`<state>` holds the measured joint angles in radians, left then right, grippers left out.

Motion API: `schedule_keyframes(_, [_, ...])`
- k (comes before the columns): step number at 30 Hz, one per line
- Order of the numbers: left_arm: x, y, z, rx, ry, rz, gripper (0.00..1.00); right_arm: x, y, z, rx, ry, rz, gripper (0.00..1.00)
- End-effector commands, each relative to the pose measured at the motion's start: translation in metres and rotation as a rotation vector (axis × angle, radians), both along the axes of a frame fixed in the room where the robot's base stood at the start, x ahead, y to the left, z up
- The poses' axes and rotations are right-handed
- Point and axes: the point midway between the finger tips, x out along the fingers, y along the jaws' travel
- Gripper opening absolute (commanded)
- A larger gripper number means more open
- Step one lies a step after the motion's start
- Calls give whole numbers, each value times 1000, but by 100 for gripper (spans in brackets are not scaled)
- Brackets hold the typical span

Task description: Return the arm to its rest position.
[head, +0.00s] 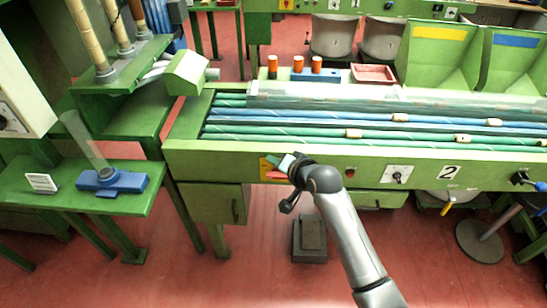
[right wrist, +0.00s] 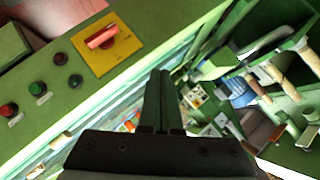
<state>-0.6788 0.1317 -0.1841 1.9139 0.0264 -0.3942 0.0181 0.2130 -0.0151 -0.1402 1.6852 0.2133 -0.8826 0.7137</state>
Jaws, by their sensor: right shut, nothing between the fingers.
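My right arm reaches up from the bottom of the head view, and its gripper (head: 284,162) is in front of the green machine's front panel (head: 225,157). The gripper covers part of a yellow plate (head: 265,166). In the right wrist view the gripper's two dark fingers (right wrist: 159,78) lie together, shut, with nothing between them. The same view shows the yellow plate (right wrist: 122,52) with a red switch handle (right wrist: 102,38) to the upper left, apart from the fingers. My left gripper is not in view.
Green and blue lines carrying tan pieces (head: 400,117) run along the machine under a clear cover (head: 330,95). A blue holder (head: 316,76) and a red tray (head: 373,74) stand behind. A side table (head: 70,205) is at left. A dark pedal box (head: 310,238) stands on the open red floor.

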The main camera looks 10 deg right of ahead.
Motion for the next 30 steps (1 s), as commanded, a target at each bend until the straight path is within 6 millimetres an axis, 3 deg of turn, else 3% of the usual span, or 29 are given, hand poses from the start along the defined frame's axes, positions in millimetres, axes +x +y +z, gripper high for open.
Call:
schedule_keyframes(7, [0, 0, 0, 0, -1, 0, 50, -2, -1, -3, -6, 1, 2, 0])
schedule_keyframes(11, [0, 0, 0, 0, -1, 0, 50, -21, -6, -28, -62, 8, 19, 0])
schedule_keyframes(14, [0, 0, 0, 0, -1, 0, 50, -53, -14, -63, -156, 12, 56, 0])
schedule_keyframes(21, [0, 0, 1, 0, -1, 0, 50, -164, -33, -140, -440, 9, 212, 0])
schedule_keyframes(27, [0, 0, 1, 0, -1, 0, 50, -247, -39, -170, -624, -2, 360, 0])
schedule_keyframes(30, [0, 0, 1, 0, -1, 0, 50, -273, -40, -176, -678, -9, 411, 0])
